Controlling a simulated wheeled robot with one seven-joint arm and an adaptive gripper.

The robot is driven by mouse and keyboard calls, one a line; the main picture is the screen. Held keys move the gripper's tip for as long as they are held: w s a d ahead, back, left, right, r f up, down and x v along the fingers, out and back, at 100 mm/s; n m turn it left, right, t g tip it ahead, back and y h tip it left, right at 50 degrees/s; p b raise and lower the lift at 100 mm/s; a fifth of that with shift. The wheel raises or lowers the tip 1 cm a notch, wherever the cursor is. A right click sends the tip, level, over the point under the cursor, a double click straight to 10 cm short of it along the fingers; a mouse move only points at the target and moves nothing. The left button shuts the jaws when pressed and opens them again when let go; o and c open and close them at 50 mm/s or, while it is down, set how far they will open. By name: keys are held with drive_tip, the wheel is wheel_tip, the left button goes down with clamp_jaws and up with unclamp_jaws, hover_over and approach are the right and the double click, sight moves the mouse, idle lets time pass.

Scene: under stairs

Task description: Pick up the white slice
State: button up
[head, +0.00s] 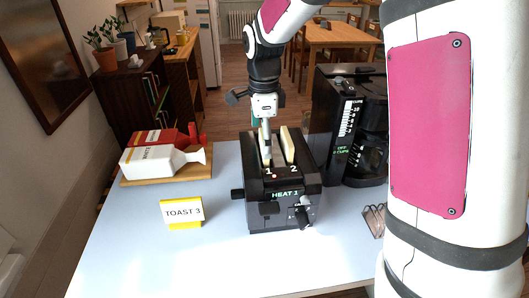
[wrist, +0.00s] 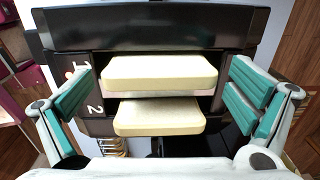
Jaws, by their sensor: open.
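A black toaster (head: 283,212) stands on the table with its display reading HEAT 1. Two pale cream slices stick up from its slots. The slice in slot 1 (wrist: 160,72) and the slice in slot 2 (wrist: 158,117) look alike in the wrist view; I cannot tell their kinds apart by colour. In the head view, the slot 2 slice (head: 288,145) is clear, while my gripper partly hides the slot 1 slice. My gripper (wrist: 160,90) is open above the toaster, pointing down, its teal fingers beyond the left and right ends of the slices. It holds nothing.
A black coffee maker (head: 344,125) stands close at the toaster's right. A wire rack (head: 374,220) lies right of the toaster. A white bread bag (head: 150,160) and a red bag (head: 185,135) lie on a board at left. A TOAST 3 sign (head: 183,211) stands front left.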

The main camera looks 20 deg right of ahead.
drive_tip(key=shift+f, duration=1.2)
drive_tip(key=c, duration=0.7)
wheel_tip(320, 180, up, 18)
drive_tip(key=p, duration=0.2)
